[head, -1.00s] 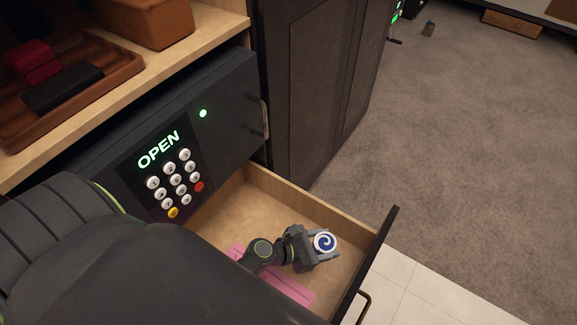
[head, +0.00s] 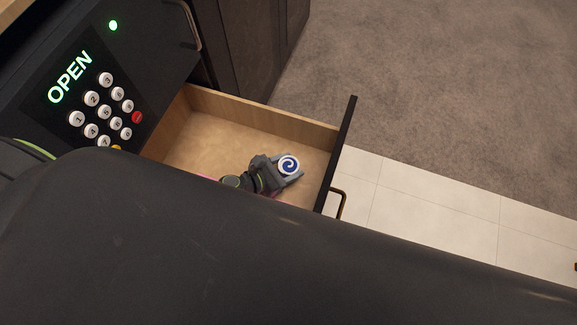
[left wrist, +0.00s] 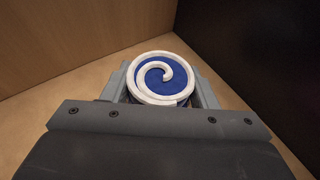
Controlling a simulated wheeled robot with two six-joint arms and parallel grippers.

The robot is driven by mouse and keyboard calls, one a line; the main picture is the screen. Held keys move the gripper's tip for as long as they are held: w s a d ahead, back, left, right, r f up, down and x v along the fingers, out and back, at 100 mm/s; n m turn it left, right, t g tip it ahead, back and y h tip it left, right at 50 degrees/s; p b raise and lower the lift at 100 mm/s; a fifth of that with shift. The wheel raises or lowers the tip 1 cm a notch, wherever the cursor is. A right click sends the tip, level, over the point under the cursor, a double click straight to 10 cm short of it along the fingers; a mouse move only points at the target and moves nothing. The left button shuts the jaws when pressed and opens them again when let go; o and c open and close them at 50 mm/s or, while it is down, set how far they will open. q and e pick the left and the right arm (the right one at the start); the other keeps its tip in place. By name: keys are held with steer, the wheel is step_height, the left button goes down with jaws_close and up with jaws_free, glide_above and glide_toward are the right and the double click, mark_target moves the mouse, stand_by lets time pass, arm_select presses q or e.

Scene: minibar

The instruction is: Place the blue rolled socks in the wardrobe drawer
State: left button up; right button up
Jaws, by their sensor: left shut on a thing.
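The blue rolled socks (head: 288,166) show a white spiral on their end. My left gripper (head: 284,172) is shut on them, inside the outline of the open wardrobe drawer (head: 262,117). In the left wrist view the socks (left wrist: 161,79) sit between the two grey fingers of the gripper (left wrist: 162,88), with the drawer's wooden wall and dark front behind. Whether the socks touch the drawer floor cannot be told. My right gripper is not in view.
A safe with a keypad and a lit OPEN sign (head: 70,77) stands above and left of the drawer. Something pink (head: 207,177) lies in the drawer, mostly hidden by my arm. Most of the drawer floor is bare. Open floor lies to the right.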

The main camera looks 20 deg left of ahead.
arm_select(q)
steer(key=shift+f, duration=0.15)
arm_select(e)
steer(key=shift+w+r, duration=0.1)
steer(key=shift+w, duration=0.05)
arm_select(q)
steer(key=shift+f, duration=0.1)
steer(key=o, duration=0.7)
steer(key=shift+c, duration=0.2)
steer(key=o, duration=0.3)
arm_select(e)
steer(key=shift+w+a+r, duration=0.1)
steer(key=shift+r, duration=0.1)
arm_select(q)
steer(key=shift+r, duration=0.25)
steer(key=p+v, duration=0.1)
steer(key=v, duration=1.1)
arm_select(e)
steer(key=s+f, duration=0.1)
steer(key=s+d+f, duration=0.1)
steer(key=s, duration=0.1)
